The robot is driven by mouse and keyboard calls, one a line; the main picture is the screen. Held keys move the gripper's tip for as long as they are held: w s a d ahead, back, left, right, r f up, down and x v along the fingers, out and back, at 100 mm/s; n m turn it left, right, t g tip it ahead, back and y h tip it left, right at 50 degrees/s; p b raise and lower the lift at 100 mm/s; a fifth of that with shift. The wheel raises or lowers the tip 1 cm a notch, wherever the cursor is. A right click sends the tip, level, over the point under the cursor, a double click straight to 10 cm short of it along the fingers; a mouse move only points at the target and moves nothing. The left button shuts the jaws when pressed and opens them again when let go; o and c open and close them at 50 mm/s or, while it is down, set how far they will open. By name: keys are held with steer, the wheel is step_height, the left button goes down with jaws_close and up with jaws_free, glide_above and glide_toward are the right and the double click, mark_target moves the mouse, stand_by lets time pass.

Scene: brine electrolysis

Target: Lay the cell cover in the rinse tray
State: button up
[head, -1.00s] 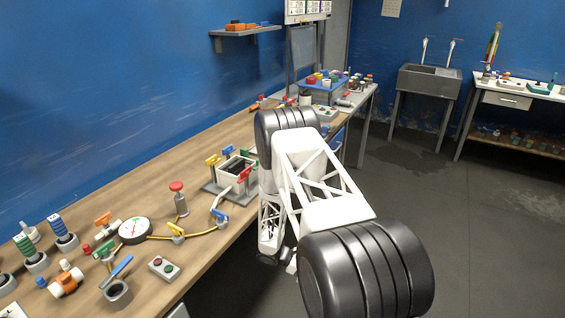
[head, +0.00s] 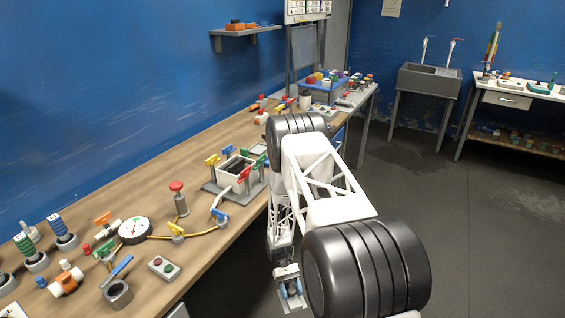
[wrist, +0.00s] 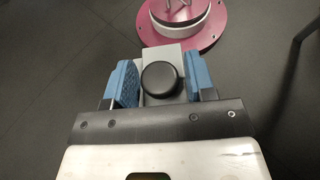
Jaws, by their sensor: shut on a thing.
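The cell cover is a light grey plate (wrist: 172,53) with a black round knob (wrist: 160,79). My gripper (wrist: 161,82) is shut on the knob, with a blue fingertip at each side. In the head view my gripper (head: 290,287) hangs over the floor, off the bench's front edge, and the plate's edge shows below it. The open cell (head: 226,170) is a white box with a dark inside and coloured clamps around it.
The wooden bench (head: 150,180) runs along the blue wall. A red-topped post (head: 178,195), a gauge (head: 135,230) and a yellow hose stand left of the cell. A grey sink (head: 428,85) stands far right. The floor is open beyond my arm.

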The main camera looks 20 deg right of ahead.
steer(key=w+a+r+m+t+y, duration=0.2)
steer(key=w+a+m+t+y, duration=0.65)
steer(key=a+m+y, duration=0.45)
steer(key=w+d+r+m+t+h, duration=0.3)
steer(key=w+d+m+t, duration=0.1)
steer(key=w+m+t, duration=0.5)
steer(key=w+d+r+m+t+h, duration=0.25)
steer(key=w+d+m+t, duration=0.25)
steer(key=w+m+t, duration=0.4)
steer(key=s+d+r, duration=0.2)
steer(key=d+r, duration=0.5)
steer(key=r, duration=0.4)
steer(key=s+d+r, duration=0.1)
steer(key=d+r, duration=0.6)
steer(key=r, duration=0.3)
step_height(320, 180, up, 9)
steer(key=s+a+n+g+y, duration=0.1)
steer(key=a+n+g+y, duration=0.1)
steer(key=n, duration=0.1)
steer(key=w+a+r, duration=0.1)
steer(key=w+r, duration=0.2)
steer(key=w, duration=0.3)
steer(key=shift+a+n+g+y, duration=0.15)
steer(key=shift+n+g+y, duration=0.15)
steer(key=shift+g+y, duration=0.05)
